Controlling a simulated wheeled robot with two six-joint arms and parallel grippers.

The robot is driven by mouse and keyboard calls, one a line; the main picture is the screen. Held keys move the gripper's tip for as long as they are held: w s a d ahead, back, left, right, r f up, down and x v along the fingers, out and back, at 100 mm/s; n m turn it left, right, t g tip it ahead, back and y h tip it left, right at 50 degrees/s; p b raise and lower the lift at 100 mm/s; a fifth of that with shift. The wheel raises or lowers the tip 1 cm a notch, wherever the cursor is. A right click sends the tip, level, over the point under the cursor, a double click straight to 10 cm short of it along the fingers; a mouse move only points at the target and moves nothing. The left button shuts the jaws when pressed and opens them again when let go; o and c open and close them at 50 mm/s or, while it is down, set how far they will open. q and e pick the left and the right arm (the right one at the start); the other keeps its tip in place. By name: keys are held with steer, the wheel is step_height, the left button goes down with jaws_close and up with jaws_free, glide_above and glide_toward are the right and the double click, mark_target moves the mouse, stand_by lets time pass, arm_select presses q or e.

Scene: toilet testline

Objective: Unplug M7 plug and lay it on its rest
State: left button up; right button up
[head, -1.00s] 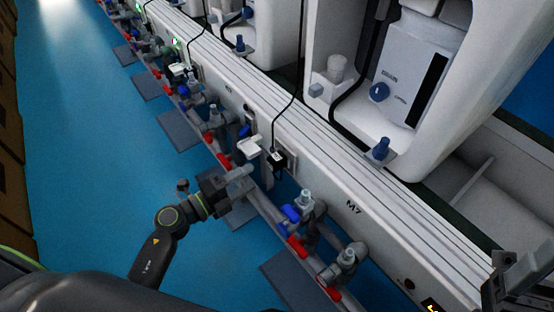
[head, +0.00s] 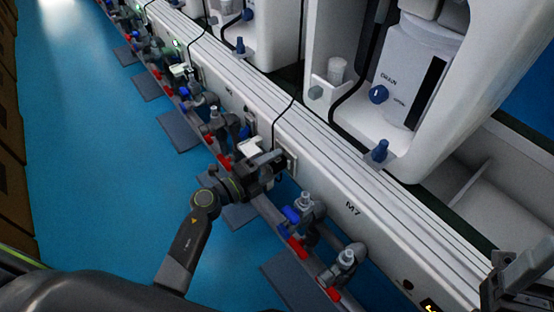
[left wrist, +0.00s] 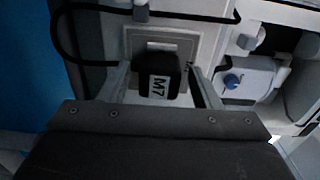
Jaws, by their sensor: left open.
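My left gripper (head: 274,160) is open at the socket. In the left wrist view its fingers (left wrist: 160,88) stand on either side of the plug, with a gap on each side. In the head view the gripper hides the plug. A small white bracket (head: 249,147), perhaps the rest, is empty just left of the gripper. Part of my right gripper (head: 515,283) shows at the lower right.
A black cable (head: 274,125) runs down to the socket from above. Grey pipes with blue and red valve handles (head: 291,214) run below the white rail (head: 340,195). A white toilet unit (head: 405,85) stands behind.

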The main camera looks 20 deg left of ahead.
mark_target(270, 169)
arm_select(q)
steer(key=shift+w+d, duration=0.15)
steer(key=shift+w, duration=0.05)
stand_by(0.5)
steer(key=shift+f, duration=0.5)
stand_by(0.6)
steer(key=shift+w+d+r, duration=0.1)
steer(key=shift+r, duration=0.05)
steer(key=c, duration=1.1)
jaws_close()
steer(key=shift+p+v, duration=0.5)
steer(key=shift+v, duration=2.6)
